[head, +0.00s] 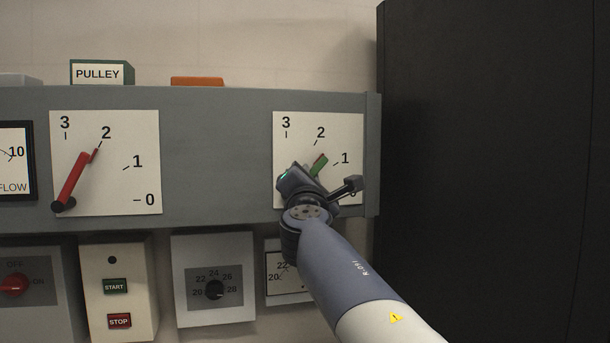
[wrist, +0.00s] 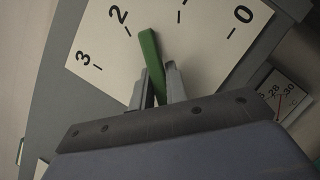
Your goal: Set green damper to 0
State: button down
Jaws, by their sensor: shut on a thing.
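The green damper lever (head: 319,163) is on the right white dial plate (head: 350,132), which is marked 3, 2 and 1 in the head view. Its tip points between the 2 and 1 marks. In the wrist view the green lever (wrist: 150,55) also points between 2 and 1, and the 0 mark shows at the far right. My gripper (wrist: 156,78) is shut on the lever, one finger on each side.
A red lever (head: 72,182) on the left dial plate (head: 120,180) points at 2. Below the grey panel (head: 215,150) are a START/STOP box (head: 118,275), a knob box (head: 213,260) and a small gauge (head: 273,270). A tall black cabinet (head: 490,150) stands close on the right.

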jog(key=shift+w+d+f+m+g+h, duration=0.1)
jog(key=shift+d+f+m+g+h, duration=0.4)
jog(key=shift+m, duration=1.25)
jog(key=shift+w+d+f+m+g+h, duration=0.1)
jog(key=shift+f+m+g, duration=0.6)
jog(key=shift+m, duration=1)
jog(key=shift+w+d+f+m+g+h, duration=0.1)
jog(key=shift+d+f+m+g+h, duration=0.2)
jog(key=shift+f+m, duration=1)
jog(key=shift+a+r+m, duration=0.1)
jog(key=shift+r+m, duration=0.3)
jog(key=shift+m, duration=0.05)
jog(key=c, duration=1.4)
grip_release()
jog(key=shift+c, duration=0.2)
jog(key=shift+o, duration=0.2)
jog(key=shift+s, duration=0.1)
jog(key=s+a+b, duration=0.1)
jog(key=s+b, duration=0.2)
jog(key=s, duration=0.7)
jog(key=shift+s+b, duration=0.35)
jog(key=shift+b, duration=0.05)
jog(key=shift+w+r, duration=0.1)
